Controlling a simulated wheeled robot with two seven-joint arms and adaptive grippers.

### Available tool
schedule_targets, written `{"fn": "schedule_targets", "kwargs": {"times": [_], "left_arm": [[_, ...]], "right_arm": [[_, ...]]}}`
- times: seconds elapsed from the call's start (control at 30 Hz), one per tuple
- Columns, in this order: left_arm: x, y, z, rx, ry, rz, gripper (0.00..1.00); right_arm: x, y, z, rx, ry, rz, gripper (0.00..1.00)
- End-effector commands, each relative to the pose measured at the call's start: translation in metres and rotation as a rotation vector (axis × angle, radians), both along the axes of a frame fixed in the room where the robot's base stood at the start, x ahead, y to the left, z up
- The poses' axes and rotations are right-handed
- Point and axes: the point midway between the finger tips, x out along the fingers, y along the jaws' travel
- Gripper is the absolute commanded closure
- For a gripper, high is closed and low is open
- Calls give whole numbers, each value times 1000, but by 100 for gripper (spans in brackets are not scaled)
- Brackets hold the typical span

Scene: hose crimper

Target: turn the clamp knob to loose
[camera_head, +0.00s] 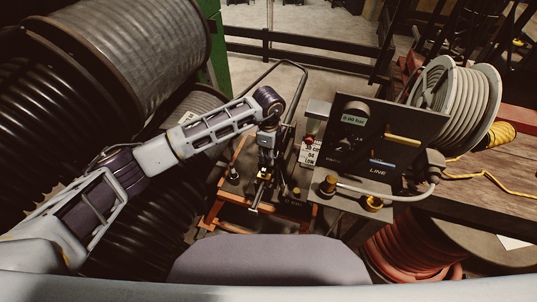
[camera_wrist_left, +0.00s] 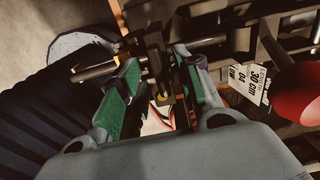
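My left gripper (camera_head: 265,172) reaches down over the small crimper on an orange-framed stand (camera_head: 212,212). In the left wrist view the green-padded fingers of the left gripper (camera_wrist_left: 163,98) stand apart. Dark and brass-coloured clamp parts (camera_wrist_left: 163,82) show between and beyond them; I cannot tell whether the pads touch these. A metal bar (camera_wrist_left: 95,72) sticks out to the left past the fingers. A small black knob (camera_head: 233,176) sits on the stand, left of the gripper. Which part is the clamp knob is unclear, as the gripper hides much of the mechanism. My right gripper is out of view.
A dark panel (camera_head: 405,120) with a 0.00 bar readout and brass fittings (camera_head: 328,185) stands close on the right. Large black hose reels (camera_head: 60,110) fill the left. A white reel (camera_head: 460,95) stands at right.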

Motion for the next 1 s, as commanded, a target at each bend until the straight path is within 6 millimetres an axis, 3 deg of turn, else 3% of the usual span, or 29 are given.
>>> {"fn": "schedule_targets", "kwargs": {"times": [0.7, 1.0], "left_arm": [[1, 0, 95, -1, -2, 1, 66], [0, 0, 112, -1, -1, 1, 66]], "right_arm": [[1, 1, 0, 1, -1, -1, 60], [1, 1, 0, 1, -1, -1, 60]]}}
